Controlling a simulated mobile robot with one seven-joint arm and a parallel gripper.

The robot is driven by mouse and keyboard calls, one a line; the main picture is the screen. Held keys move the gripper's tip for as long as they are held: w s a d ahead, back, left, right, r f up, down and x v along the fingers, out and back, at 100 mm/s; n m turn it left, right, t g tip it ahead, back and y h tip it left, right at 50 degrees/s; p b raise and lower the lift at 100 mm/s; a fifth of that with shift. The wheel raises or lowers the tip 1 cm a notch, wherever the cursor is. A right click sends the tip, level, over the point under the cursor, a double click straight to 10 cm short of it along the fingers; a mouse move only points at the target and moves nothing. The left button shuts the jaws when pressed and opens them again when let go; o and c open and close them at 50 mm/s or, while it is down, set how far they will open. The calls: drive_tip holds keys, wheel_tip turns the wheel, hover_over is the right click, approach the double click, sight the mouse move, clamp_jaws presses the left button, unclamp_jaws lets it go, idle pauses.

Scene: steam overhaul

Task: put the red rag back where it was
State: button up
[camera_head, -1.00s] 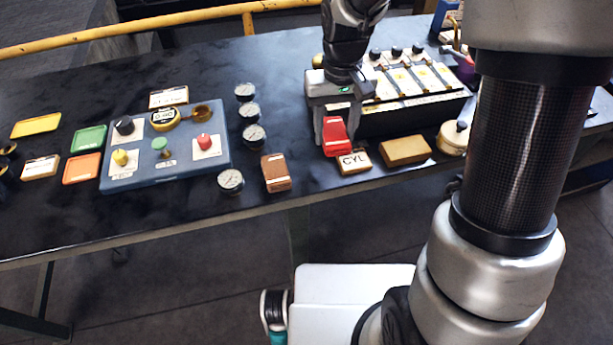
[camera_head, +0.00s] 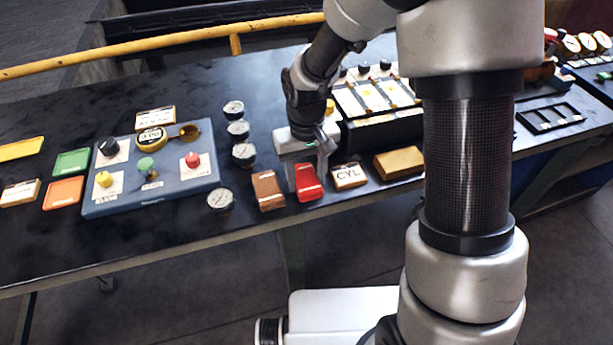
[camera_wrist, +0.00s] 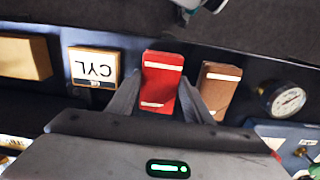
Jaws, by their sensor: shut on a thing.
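The red rag (camera_head: 308,182) is a folded red block with pale bands. It is at the front edge of the black table, between a brown folded rag (camera_head: 268,190) on its left and the CYL block (camera_head: 348,176) on its right. My gripper (camera_head: 304,172) points down and is shut on the red rag. In the wrist view the red rag (camera_wrist: 162,82) sits between the two fingers, with the brown rag (camera_wrist: 217,90) close beside it. Whether the red rag touches the table cannot be told.
A tan block (camera_head: 398,163) lies right of the CYL block. Several round gauges (camera_head: 220,199) stand left of the brown rag, beside a blue control panel (camera_head: 150,182). A black box with pale panels (camera_head: 375,115) stands behind. The table's front edge is close.

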drive_tip(key=shift+f, duration=0.1)
drive_tip(key=o, duration=1)
